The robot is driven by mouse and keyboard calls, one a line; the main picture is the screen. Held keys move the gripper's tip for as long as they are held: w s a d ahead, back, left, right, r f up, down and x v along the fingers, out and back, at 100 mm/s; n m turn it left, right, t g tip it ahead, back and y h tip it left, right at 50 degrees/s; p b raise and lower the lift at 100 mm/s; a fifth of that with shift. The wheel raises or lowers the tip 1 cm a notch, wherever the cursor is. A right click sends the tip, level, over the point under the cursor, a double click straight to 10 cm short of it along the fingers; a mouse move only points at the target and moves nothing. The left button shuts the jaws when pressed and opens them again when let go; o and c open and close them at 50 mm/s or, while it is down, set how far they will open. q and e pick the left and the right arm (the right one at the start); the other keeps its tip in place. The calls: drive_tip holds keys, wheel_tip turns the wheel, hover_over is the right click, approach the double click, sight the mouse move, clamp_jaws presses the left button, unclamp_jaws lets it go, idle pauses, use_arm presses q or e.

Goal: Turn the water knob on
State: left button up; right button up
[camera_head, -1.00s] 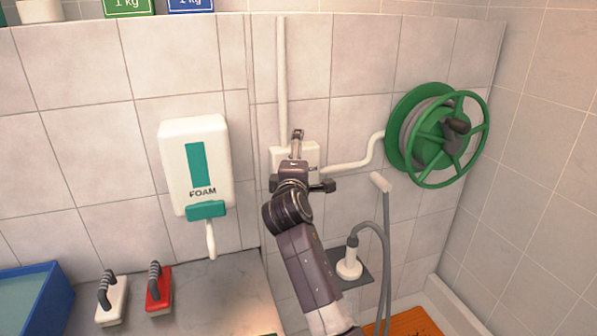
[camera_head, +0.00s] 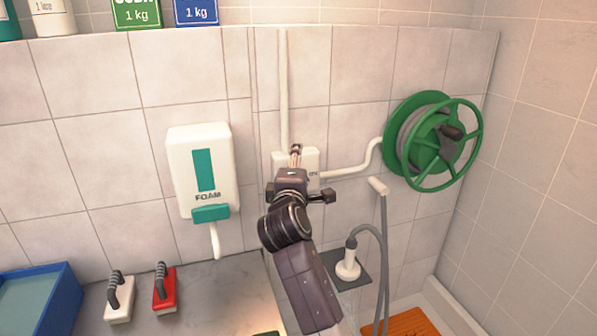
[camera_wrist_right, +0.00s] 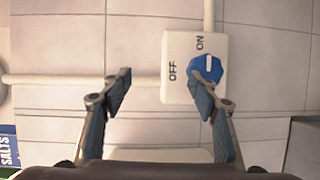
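The water knob (camera_wrist_right: 207,68) is a blue round dial with a white pointer line, on a white wall plate (camera_wrist_right: 180,90) marked OFF and ON. In the head view the right gripper (camera_head: 296,160) is in front of the plate (camera_head: 311,160) and hides the knob. My left gripper is not in view.
A white pipe (camera_head: 350,168) runs from the plate to a green hose reel (camera_head: 430,140) at right. A foam dispenser (camera_head: 203,165) hangs at left. Below are a spray nozzle (camera_head: 348,265), red brush (camera_head: 165,292), white brush (camera_head: 119,300) and blue tub (camera_head: 68,300).

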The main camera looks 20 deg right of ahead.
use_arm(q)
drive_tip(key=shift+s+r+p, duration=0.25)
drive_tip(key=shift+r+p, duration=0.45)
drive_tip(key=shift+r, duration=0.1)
use_arm(e)
drive_tip(key=s, duration=0.1)
drive_tip(key=s+a+f, duration=0.1)
drive_tip(key=s, duration=0.2)
drive_tip(key=shift+s+a+f, duration=0.2)
drive_tip(key=shift+s+a, duration=0.05)
drive_tip(key=shift+s, duration=0.1)
use_arm(q)
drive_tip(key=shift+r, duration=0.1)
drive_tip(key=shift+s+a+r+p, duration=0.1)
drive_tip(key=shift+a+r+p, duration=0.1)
drive_tip(key=shift+p, duration=0.15)
